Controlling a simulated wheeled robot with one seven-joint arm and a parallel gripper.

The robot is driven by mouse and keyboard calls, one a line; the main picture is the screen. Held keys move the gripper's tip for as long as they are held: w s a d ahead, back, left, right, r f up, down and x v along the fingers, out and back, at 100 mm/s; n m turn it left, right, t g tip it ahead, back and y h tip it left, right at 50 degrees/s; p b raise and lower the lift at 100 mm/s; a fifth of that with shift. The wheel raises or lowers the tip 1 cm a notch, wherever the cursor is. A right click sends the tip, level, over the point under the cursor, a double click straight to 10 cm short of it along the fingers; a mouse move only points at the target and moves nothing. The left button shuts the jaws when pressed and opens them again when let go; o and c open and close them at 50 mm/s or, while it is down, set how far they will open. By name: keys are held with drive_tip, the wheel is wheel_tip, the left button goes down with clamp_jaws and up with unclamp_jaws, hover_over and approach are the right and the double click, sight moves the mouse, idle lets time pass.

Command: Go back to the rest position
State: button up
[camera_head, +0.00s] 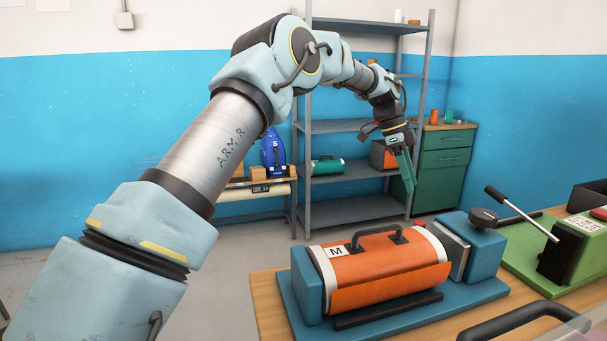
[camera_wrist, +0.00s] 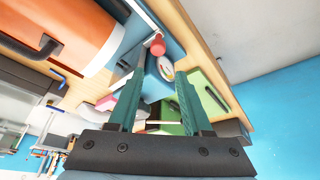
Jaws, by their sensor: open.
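My gripper (camera_head: 409,184) hangs at the end of my raised, outstretched arm, beyond the far edge of the workbench (camera_head: 268,303). Its green fingers point down in the head view. In the wrist view my gripper (camera_wrist: 161,75) shows two green fingers spread apart. No object is held between them; the bench items seen through the gap lie farther off. An orange roll marked M (camera_head: 385,270), with a dark handle, lies in a blue fixture (camera_head: 483,292) on the bench. The orange roll also shows at the upper left of the wrist view (camera_wrist: 85,22).
A green fixture (camera_head: 521,252) with a long lever stands right of the blue one. Open floor shows left of the bench.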

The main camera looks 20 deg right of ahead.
drive_tip(key=shift+w, duration=0.1)
drive_tip(key=w+a+f+n+t, duration=0.1)
drive_tip(key=w+a+n, duration=0.3)
drive_tip(key=a, duration=0.6)
drive_tip(key=w+a+f+n+t+y, duration=0.1)
drive_tip(key=a+n, duration=0.4)
drive_tip(key=a, duration=0.6)
drive_tip(key=w+a+f+n+t, duration=0.1)
drive_tip(key=w+a+n+t, duration=0.3)
drive_tip(key=a, duration=0.6)
drive_tip(key=s+a+f+n, duration=0.1)
drive_tip(key=s+a+n, duration=0.3)
drive_tip(key=a, duration=0.4)
drive_tip(key=s+a+f+n+y, duration=0.1)
drive_tip(key=s+a+f+n, duration=0.1)
drive_tip(key=s+a+n, duration=0.3)
drive_tip(key=s+a+f+n+g, duration=0.1)
drive_tip(key=s+a+n, duration=0.3)
drive_tip(key=a, duration=0.8)
drive_tip(key=shift+s+f+y, duration=0.2)
drive_tip(key=shift+s+y, duration=0.2)
drive_tip(key=shift+s, duration=0.5)
